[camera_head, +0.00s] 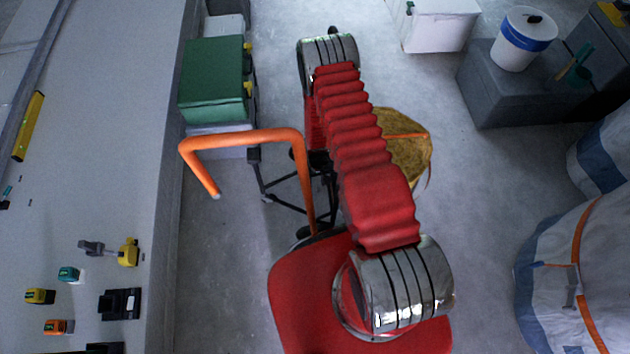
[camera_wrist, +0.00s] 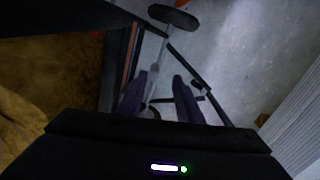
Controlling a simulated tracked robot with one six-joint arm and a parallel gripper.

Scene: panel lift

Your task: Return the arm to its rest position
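My arm is folded over in the head view, with its red bellows link running from the metal joint near my red base up to a second metal joint at the top. My gripper is hidden in the head view, behind or below the arm. In the wrist view my gripper (camera_wrist: 158,82) shows two dark purple fingers standing apart, with nothing held between them. A thin metal tube and a black-legged frame (camera_wrist: 168,45) show beyond the fingers, over grey floor.
In the head view a black-legged frame (camera_head: 283,207) stands left of the arm, near a green case (camera_head: 213,80). A tan sack-like thing (camera_head: 408,160) is right of the arm. A grey box (camera_head: 510,95) carries a white bucket (camera_head: 523,40). Large bags (camera_head: 548,260) stand right; floor between is clear.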

